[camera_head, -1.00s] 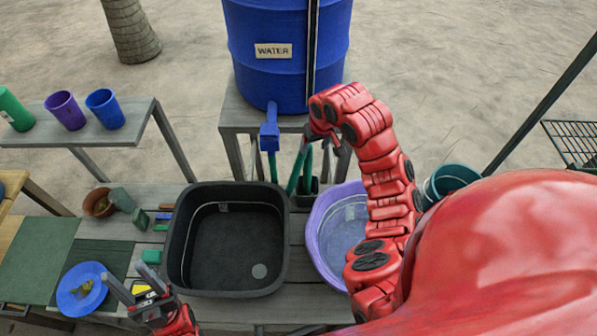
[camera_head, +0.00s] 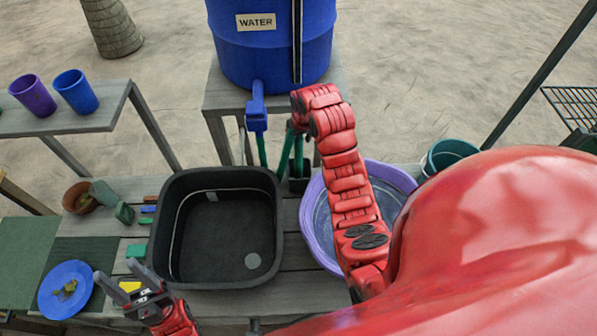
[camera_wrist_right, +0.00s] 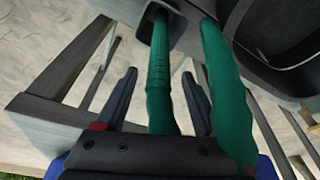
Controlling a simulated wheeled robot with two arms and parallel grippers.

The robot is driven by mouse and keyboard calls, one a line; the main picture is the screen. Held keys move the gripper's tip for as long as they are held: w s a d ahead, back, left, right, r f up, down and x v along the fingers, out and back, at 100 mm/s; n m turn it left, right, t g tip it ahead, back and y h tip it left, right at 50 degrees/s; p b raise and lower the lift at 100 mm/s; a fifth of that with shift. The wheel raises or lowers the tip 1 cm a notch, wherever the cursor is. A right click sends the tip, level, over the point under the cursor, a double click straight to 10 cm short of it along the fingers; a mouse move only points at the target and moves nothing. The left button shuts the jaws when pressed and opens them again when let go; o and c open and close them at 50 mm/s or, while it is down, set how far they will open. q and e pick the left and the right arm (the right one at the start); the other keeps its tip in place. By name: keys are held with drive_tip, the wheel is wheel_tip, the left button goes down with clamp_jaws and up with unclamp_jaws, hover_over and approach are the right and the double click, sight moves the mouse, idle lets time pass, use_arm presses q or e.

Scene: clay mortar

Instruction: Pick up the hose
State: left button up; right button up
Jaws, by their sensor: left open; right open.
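The green hose (camera_head: 286,150) shows as green lengths below the blue tap, dropping toward a dark holder (camera_head: 299,184) beside the black basin. In the right wrist view, one green length (camera_wrist_right: 160,75) with ridges runs between the fingers of my right gripper (camera_wrist_right: 161,88) and into the holder's mouth. The fingers stand apart on either side of it. A second green length (camera_wrist_right: 222,85) passes outside the right finger. In the head view my right arm largely hides this gripper. My left gripper (camera_head: 116,272) is open and empty near the blue plate.
The blue water barrel (camera_head: 270,45) stands on a grey stand behind the hose. The black basin (camera_head: 220,235) and purple tub (camera_head: 318,225) flank the holder. A blue plate (camera_head: 66,290), a clay pot (camera_head: 80,198) and cups (camera_head: 76,92) are at left.

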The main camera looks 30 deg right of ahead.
sight(299, 163)
drive_tip(key=shift+f, duration=0.15)
drive_tip(key=p+x, duration=0.3)
drive_tip(key=shift+f+p, duration=0.3)
drive_tip(key=shift+p, duration=0.05)
drive_tip(key=shift+w+f, duration=0.2)
drive_tip(key=shift+f, duration=0.5)
clamp_jaws()
